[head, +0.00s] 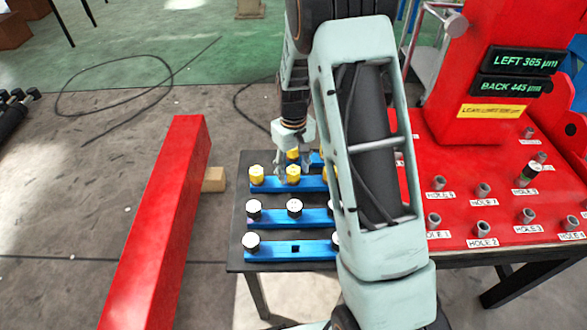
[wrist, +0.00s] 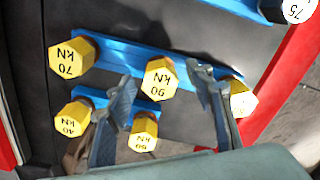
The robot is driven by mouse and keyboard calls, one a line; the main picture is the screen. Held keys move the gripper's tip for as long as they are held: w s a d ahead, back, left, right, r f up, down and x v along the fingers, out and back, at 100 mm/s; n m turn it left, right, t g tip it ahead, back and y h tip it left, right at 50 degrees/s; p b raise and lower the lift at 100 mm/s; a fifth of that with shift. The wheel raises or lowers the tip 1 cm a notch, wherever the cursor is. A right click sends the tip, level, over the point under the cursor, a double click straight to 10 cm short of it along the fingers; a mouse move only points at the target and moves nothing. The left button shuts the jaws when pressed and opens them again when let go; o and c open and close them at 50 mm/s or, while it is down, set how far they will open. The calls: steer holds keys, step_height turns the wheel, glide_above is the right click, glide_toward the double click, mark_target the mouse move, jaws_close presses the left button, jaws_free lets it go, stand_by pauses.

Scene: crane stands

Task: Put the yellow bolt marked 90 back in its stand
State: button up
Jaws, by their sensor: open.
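The yellow bolt marked 90 (wrist: 160,78) stands upright at the middle of a blue stand (wrist: 115,52), between the bolt marked 70 (wrist: 71,56) and another yellow bolt (wrist: 242,98) whose mark is hidden. In the head view the 90 bolt (head: 293,175) is the middle one in its row on the blue stand (head: 275,186). It looks level with its neighbours; its lower end is hidden. My gripper (wrist: 168,105) is open, with one finger on each side of the 90 bolt. I see no clear contact. In the head view my gripper (head: 294,160) is just above that row.
Bolts marked 60 (wrist: 144,132) and 40 (wrist: 74,118) stand close by, near my fingers. A red beam (head: 158,220) lies left. My arm hides the table's right part.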

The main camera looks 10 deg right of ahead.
mark_target(293, 170)
steer(key=shift+r, duration=0.15)
steer(key=shift+r+p, duration=1.65)
steer(key=shift+r, duration=0.75)
